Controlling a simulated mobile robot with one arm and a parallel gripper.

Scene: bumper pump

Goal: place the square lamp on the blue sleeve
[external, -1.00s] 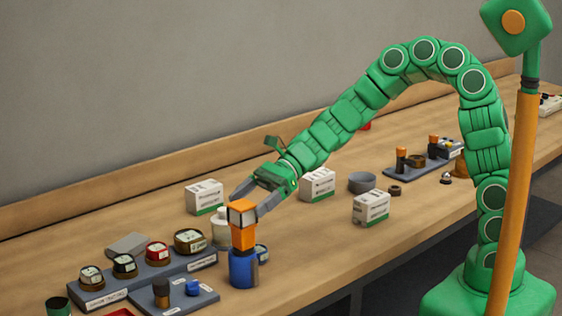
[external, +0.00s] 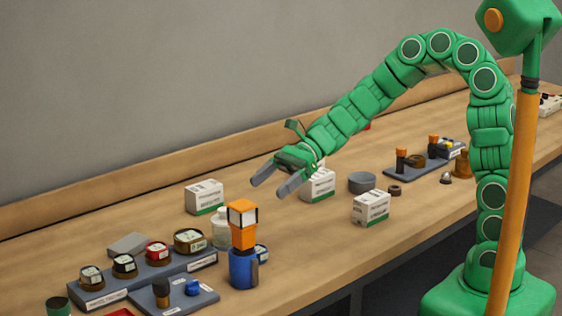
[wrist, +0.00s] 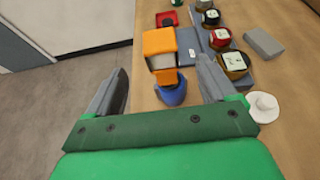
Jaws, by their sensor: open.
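The square lamp (external: 242,222) is orange with a pale square face and stands upright on the blue sleeve (external: 243,268) on the bench. In the wrist view the lamp (wrist: 160,42) shows ahead, with the blue sleeve (wrist: 174,95) just below it, partly covered by the lamp. My gripper (external: 271,185) is open and empty, above and behind the lamp and apart from it. In the wrist view its two fingers (wrist: 164,85) are spread wide, with the lamp and sleeve between and beyond them.
A rack of round gauges (external: 150,272) and a small grey tray (external: 175,300) are left of the sleeve. The bench front is clear.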

